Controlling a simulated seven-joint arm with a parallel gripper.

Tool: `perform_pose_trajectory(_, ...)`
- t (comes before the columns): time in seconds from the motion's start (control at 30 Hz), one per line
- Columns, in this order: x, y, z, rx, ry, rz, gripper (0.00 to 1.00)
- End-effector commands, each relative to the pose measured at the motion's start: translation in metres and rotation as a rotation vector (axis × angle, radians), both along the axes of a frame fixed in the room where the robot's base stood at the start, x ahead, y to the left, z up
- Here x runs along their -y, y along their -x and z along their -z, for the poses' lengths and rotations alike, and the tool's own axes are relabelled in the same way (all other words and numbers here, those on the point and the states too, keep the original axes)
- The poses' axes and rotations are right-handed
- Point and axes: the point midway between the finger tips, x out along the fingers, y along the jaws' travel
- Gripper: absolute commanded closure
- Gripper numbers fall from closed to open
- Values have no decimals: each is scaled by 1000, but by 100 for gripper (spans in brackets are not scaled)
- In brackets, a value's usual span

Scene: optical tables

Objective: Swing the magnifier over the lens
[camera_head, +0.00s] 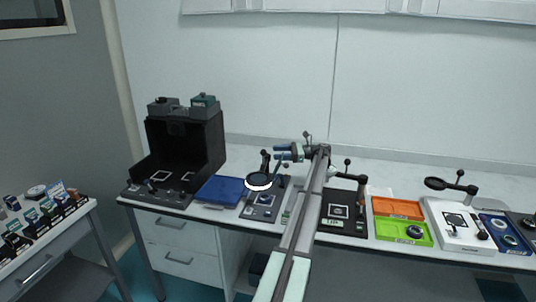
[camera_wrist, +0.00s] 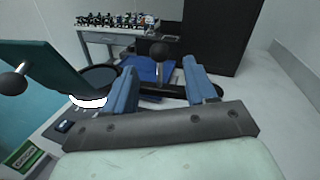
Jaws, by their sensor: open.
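My gripper (camera_head: 278,152) reaches in from the right above the bench, its two blue fingers apart and empty. In the wrist view the open fingers (camera_wrist: 160,66) have a dark ball knob (camera_wrist: 160,48) between and beyond them; I cannot tell whether they touch it. The nearest magnifier (camera_head: 258,181) is a round dark ring with a bright white lower edge, on an arm from a dark post, above a grey base (camera_head: 262,208). It also shows in the wrist view (camera_wrist: 97,78), left of the fingers. The lens beneath it is partly hidden and hard to make out.
A blue tray (camera_head: 218,191) and a black open box (camera_head: 185,148) stand to the left. To the right are a black base (camera_head: 345,224), orange (camera_head: 398,207) and green (camera_head: 391,234) trays, and a white base with another magnifier (camera_head: 437,184). A teal panel (camera_wrist: 45,62) is close in the wrist view.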

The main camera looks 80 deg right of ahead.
Motion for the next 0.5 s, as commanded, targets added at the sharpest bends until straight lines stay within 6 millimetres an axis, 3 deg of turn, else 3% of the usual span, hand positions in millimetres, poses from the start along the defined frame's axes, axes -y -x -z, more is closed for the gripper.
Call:
perform_pose_trajectory(0.2, 10, 30, 0, 0, 0, 0, 44)
perform_pose_trajectory(0.5, 13, 43, 0, 0, 0, -2, 44)
